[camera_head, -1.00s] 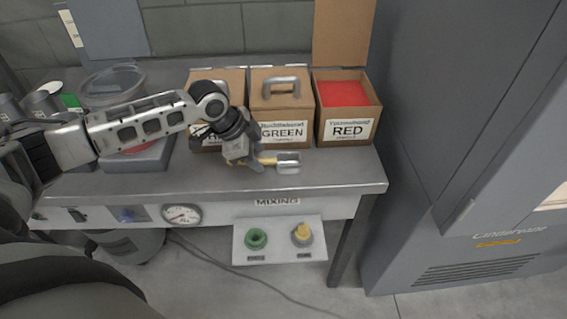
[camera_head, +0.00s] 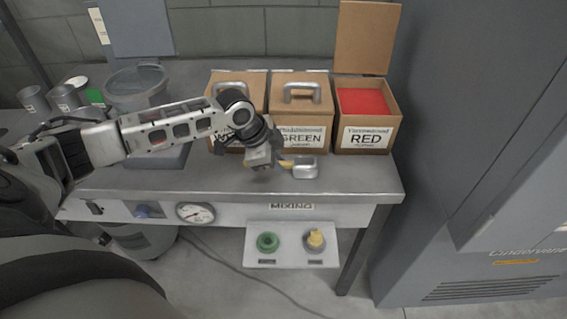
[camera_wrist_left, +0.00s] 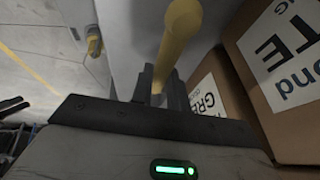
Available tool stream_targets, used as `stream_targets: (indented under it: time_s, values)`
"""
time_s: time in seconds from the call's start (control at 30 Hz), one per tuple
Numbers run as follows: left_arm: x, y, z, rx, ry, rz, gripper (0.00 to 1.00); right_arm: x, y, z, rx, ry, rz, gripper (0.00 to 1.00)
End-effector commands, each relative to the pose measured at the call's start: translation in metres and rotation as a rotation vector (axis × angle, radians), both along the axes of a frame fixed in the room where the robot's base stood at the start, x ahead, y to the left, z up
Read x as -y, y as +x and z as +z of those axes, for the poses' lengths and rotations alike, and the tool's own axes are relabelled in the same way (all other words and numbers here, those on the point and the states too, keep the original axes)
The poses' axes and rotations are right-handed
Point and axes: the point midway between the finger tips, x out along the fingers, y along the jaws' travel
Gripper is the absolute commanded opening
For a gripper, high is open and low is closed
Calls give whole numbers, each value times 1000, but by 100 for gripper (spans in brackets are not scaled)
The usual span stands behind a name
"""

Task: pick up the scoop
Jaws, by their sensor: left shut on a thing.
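The scoop (camera_head: 305,168) has a metal head and a yellow handle, and it is over the front part of the metal table, in front of the green box. My left gripper (camera_head: 272,162) is shut on its yellow handle. In the left wrist view the yellow handle (camera_wrist_left: 178,38) stands between the two dark fingers (camera_wrist_left: 160,82) of the gripper. The scoop's metal head is not clear in that view. I cannot tell whether the scoop touches the table. My right gripper is not in view.
The lidded GREEN box (camera_head: 302,112), another lidded box (camera_head: 238,90) and the open RED box (camera_head: 366,117) with red contents stand behind the scoop. A clear bucket (camera_head: 137,86) and tins (camera_head: 66,97) are at left. A tall grey cabinet (camera_head: 480,120) is at right.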

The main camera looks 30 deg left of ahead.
Motion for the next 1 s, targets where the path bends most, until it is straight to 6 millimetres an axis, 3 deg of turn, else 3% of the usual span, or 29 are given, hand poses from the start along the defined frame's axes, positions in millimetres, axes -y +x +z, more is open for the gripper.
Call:
stream_targets:
  time_s: [0.23,0.5,0.8,1.0]
  values:
    - [0,1,32,7,0,-2,0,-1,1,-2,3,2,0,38]
    - [23,-50,93,5,4,-6,0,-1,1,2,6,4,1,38]
    - [51,-109,118,1,3,-3,0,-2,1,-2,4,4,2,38]
    - [58,-124,126,1,1,-1,0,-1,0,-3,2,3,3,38]
